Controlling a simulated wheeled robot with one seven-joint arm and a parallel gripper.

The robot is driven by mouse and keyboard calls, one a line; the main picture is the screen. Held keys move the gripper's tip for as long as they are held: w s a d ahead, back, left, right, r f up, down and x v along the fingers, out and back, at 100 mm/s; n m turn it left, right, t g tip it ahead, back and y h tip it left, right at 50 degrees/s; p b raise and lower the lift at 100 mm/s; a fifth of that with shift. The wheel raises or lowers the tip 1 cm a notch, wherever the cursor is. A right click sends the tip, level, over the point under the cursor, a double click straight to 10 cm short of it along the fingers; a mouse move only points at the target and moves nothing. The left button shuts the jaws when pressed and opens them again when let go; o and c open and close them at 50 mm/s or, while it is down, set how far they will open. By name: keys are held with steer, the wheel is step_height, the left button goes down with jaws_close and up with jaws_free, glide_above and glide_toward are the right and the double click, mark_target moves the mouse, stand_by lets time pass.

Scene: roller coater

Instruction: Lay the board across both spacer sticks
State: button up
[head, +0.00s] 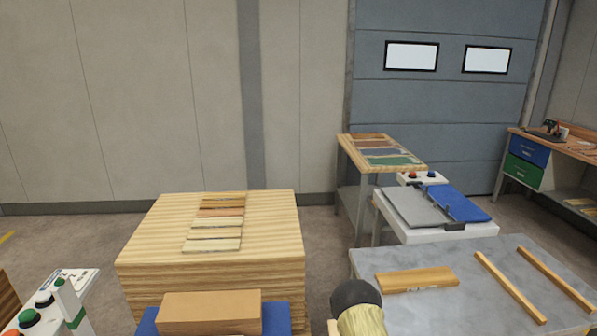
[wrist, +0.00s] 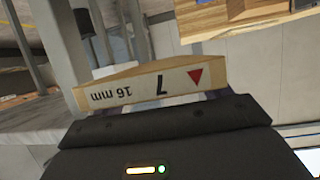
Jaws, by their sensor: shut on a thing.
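My gripper (wrist: 170,101) is shut on a pale wooden board (wrist: 152,84) in the wrist view. The board's visible edge has a white label reading "7" and "16 mm" upside down, with a red triangle. The rest of the board is foreshortened or hidden. In the head view, two spacer sticks (head: 509,286) (head: 555,278) lie slanted, side by side with a gap, on the grey table at the right. I cannot make out my gripper or the held board in the head view.
A wooden piece (head: 417,279) lies on the grey table (head: 455,308), left of the sticks. A dark rounded part with a tan shaft (head: 356,294) shows at the bottom. A wooden block (head: 210,312) rests on blue at front left. Wood strips (head: 215,233) lie on a stack behind.

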step_height(320, 180, up, 14)
steer(key=p, duration=1.4)
steer(key=shift+r, duration=0.25)
